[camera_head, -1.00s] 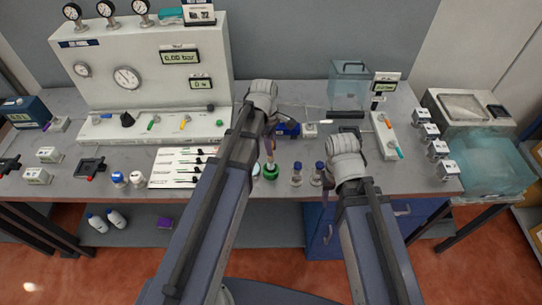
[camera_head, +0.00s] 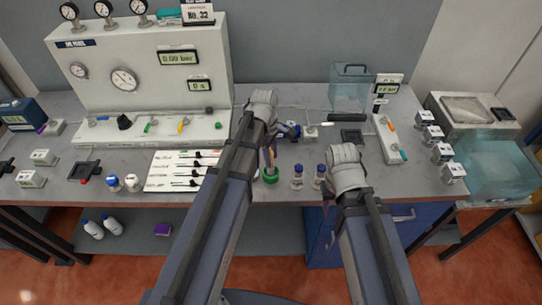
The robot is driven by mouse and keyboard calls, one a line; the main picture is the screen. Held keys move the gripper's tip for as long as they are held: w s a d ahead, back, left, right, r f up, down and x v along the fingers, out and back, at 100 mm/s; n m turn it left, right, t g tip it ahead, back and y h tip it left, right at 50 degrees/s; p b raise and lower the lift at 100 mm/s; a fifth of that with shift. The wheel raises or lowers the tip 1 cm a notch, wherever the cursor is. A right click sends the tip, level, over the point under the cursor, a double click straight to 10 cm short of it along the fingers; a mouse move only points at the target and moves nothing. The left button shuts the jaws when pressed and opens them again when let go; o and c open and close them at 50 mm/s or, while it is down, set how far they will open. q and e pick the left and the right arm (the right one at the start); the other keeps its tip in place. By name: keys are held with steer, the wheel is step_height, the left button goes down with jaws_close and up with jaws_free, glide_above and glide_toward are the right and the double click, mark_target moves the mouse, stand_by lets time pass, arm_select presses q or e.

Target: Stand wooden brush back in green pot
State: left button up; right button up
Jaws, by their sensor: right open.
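The green pot (camera_head: 271,178) stands on the bench near its front edge. The wooden brush (camera_head: 268,160) is upright at the pot's mouth, its lower end at or inside the rim; I cannot tell how deep it sits. My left gripper (camera_head: 269,146) points down just above the pot, at the brush's upper part. It is partly hidden by my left forearm, and I cannot tell whether its fingers are closed on the brush. My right gripper (camera_head: 326,192) is open near the bench's front edge, right of the pot, mostly hidden by its wrist.
Two blue-capped bottles (camera_head: 297,177) stand just right of the pot. A white sheet with several dark tools (camera_head: 170,172) lies left. The air panel (camera_head: 135,95) fills the back left; a clear tank (camera_head: 350,90) stands at the back.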

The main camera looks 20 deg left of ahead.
arm_select(q)
steer(key=shift+o, duration=0.4)
steer(key=shift+r, duration=0.15)
step_height(320, 180, up, 12)
steer(key=a+p, duration=0.1)
steer(key=p, duration=1.1)
steer(key=s+d+m+y, duration=0.2)
steer(key=s+d+m, duration=0.9)
steer(key=m, duration=0.8)
steer(key=s, duration=0.3)
steer(key=shift+s+d+m, duration=0.2)
steer(key=shift+m, duration=0.1)
